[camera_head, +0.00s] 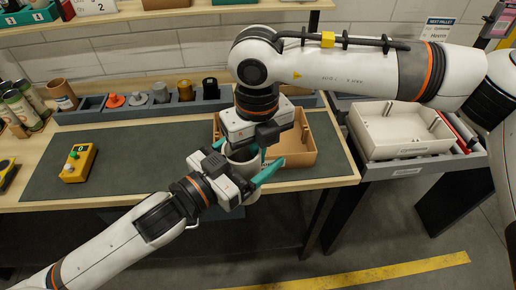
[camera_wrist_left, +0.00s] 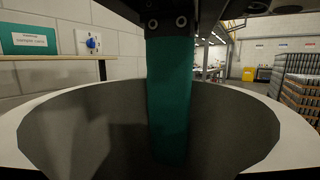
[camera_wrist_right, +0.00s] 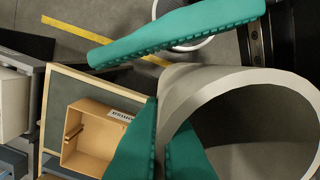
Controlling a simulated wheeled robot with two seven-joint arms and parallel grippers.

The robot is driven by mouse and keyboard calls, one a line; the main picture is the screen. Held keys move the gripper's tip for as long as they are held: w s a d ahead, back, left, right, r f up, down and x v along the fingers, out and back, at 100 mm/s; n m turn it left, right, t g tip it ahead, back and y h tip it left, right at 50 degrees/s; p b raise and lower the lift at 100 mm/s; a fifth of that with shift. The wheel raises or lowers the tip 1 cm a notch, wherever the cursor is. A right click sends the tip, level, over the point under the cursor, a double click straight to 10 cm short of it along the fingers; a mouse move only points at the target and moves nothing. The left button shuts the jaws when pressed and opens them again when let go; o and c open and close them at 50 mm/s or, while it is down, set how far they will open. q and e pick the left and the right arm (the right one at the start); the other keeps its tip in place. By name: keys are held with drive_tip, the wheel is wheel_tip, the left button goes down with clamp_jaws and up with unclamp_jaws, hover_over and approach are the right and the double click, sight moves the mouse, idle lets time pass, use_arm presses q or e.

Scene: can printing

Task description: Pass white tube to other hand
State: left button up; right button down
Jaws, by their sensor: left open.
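The white tube (camera_head: 242,169) is held in the air over the front edge of the table, between my two grippers. My right gripper (camera_head: 260,153) comes from above. In the right wrist view its teal fingers (camera_wrist_right: 160,150) pinch the tube's wall (camera_wrist_right: 205,88), one outside and one inside. My left gripper (camera_head: 250,157) reaches up from the lower left with its fingers spread, one on each side of the tube. One long teal left finger (camera_wrist_right: 180,32) crosses the right wrist view, apart from the tube. The left wrist view shows the tube's open rim (camera_wrist_left: 295,130) close up.
An orange-tan box (camera_head: 300,160) stands on the dark mat (camera_head: 130,150) just behind the tube. A rack (camera_head: 75,115) with several coloured parts lines the back. A yellow button box (camera_head: 78,163) is at left. A white bin (camera_head: 400,140) stands at right. The mat's middle is clear.

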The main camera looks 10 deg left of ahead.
use_arm(q)
drive_tip(key=f, duration=0.2)
drive_tip(key=a+f+g+y, duration=0.1)
drive_tip(key=f, duration=0.2)
drive_tip(key=f+m+y, duration=0.1)
drive_tip(key=f, duration=0.2)
drive_tip(key=shift+a+f+g, duration=0.25)
drive_tip(key=shift+g, duration=0.15)
drive_tip(key=s+a+f+n+g+y, duration=0.1)
drive_tip(key=a+f+g+y, duration=0.2)
drive_tip(key=f, duration=1)
drive_tip(key=s+a+f+n+y, duration=0.15)
drive_tip(key=a+f, duration=0.45)
drive_tip(key=f, duration=0.8)
drive_tip(key=s+a+f+n+g+y, duration=0.1)
drive_tip(key=s+a+f+g+y, duration=0.2)
drive_tip(key=f, duration=1)
drive_tip(key=s+a+f+n+g+y, duration=0.2)
drive_tip(key=s+a+f, duration=0.3)
drive_tip(key=s+f, duration=0.7)
drive_tip(key=s+d+f+g, duration=0.1)
drive_tip(key=s+f+g, duration=0.2)
drive_tip(key=s, duration=1.3)
wheel_tip(320, 180, down, 3)
drive_tip(key=shift+r+n, duration=0.2)
drive_tip(key=shift+n, duration=0.25)
